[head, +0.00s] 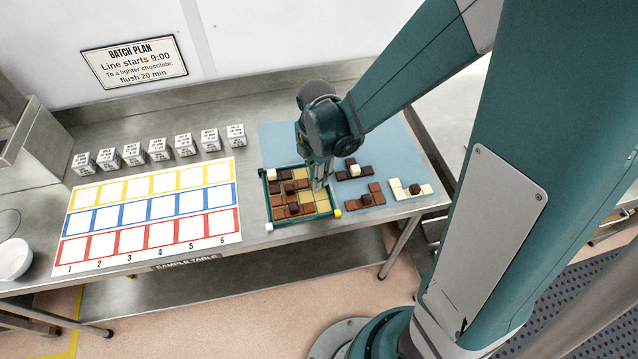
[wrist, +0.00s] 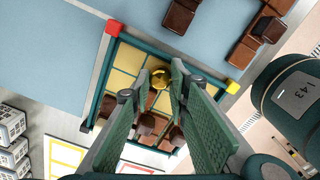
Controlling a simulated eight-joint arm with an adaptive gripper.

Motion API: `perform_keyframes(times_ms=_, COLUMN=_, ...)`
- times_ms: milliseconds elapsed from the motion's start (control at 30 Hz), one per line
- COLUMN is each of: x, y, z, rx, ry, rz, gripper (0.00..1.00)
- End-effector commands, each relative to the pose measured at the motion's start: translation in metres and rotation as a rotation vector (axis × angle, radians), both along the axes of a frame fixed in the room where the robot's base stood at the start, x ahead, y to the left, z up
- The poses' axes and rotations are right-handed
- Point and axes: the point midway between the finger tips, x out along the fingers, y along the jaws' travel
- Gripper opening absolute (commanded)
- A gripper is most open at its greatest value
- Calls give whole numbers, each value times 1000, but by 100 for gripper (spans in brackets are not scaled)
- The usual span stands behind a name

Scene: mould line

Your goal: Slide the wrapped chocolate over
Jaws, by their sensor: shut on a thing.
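My gripper (head: 320,180) reaches down into a teal-framed tray (head: 304,223) on the steel table. In the wrist view its two green fingers (wrist: 162,74) close on a small gold piece (wrist: 161,79), which looks like the wrapped chocolate. The fingers partly cover it, and in the head view my gripper hides it. The tray floor shows cream squares (wrist: 123,57). Brown chocolate pieces (head: 293,209) with raised studs fill much of the tray's near and left part. I cannot tell whether the gold piece touches the floor or its neighbours.
Loose chocolate pieces (head: 366,196) lie on a blue mat (head: 390,150) to the tray's right, close to my gripper. A numbered card (head: 150,214) lies to the left, with several labelled cubes (head: 158,150) behind it. A white bowl (head: 14,260) stands at far left.

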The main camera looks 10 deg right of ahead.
Motion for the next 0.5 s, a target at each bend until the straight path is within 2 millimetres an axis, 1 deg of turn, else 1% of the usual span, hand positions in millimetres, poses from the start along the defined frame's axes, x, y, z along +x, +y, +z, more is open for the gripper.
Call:
perform_keyframes(times_ms=100, x=11, y=0, z=-1, rx=0, ry=0, rz=-1, gripper=7)
perform_keyframes(times_ms=500, x=42, y=0, z=0, rx=0, ry=0, rz=-1, gripper=7)
